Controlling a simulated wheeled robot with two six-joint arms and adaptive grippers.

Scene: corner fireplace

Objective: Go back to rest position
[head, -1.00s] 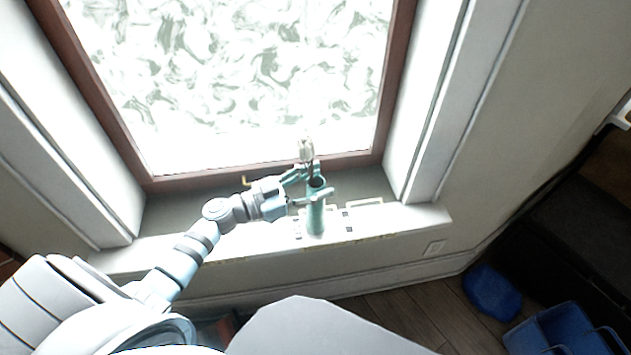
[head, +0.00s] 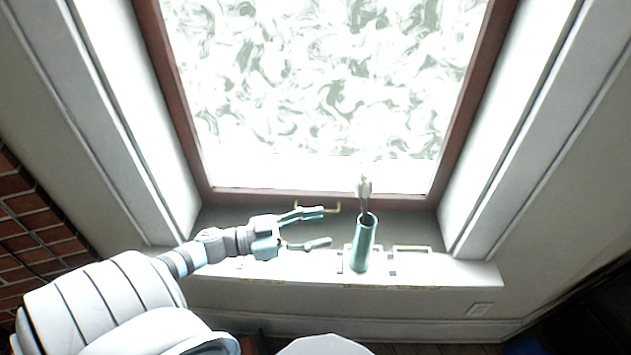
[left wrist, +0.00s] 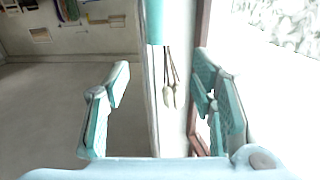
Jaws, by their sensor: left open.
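My left gripper (head: 316,228) is open and empty above the window sill. Its fingers point right, toward a green vase (head: 363,246), with a gap between them. The vase stands upright on the sill and holds a pale stem or flower (head: 364,187). In the left wrist view both open fingers (left wrist: 163,108) show, with part of the green vase (left wrist: 158,22) and thin stems with pale tips (left wrist: 169,94) between and beyond them. My right gripper is in neither view.
The white window sill (head: 440,271) runs below a bright window (head: 320,90) with a brown frame. A brick wall (head: 30,225) stands at the left, and a wall outlet (head: 479,309) is below the sill at right.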

